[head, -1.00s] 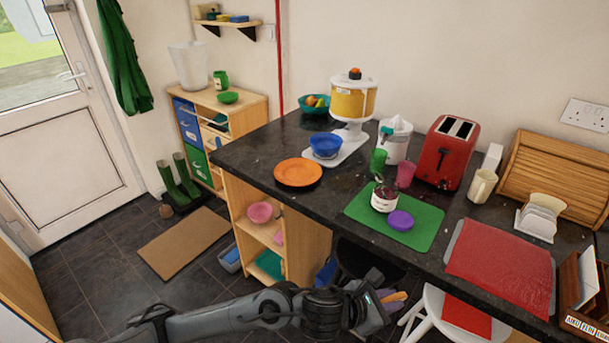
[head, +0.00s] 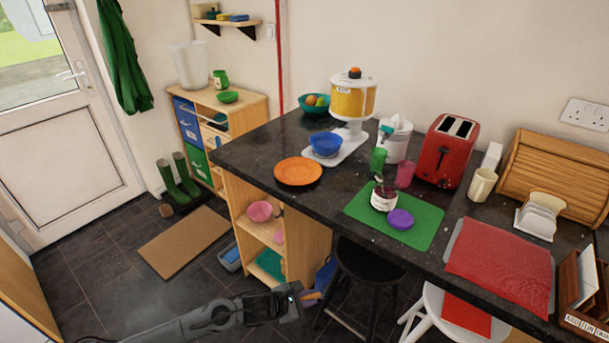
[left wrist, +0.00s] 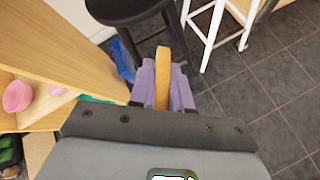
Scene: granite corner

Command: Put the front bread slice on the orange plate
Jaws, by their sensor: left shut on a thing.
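The orange plate (head: 298,171) lies empty near the left end of the dark counter. My left gripper (head: 311,297) is low in front of the counter, below the plate. It is shut on a bread slice (left wrist: 163,76), seen edge-on as a tan strip between purple fingers in the left wrist view. In the head view only a small orange-tan bit of the slice shows. A white rack (head: 536,222) with pale slices stands at the right of the counter. My right gripper is out of view.
A black stool (head: 370,262) and a white stool (head: 430,305) stand in front of the counter. Open shelves (head: 290,228) are under its left end. A blue bowl (head: 326,144) on a white board (head: 352,150) is behind the plate. A green mat (head: 425,232) lies to its right.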

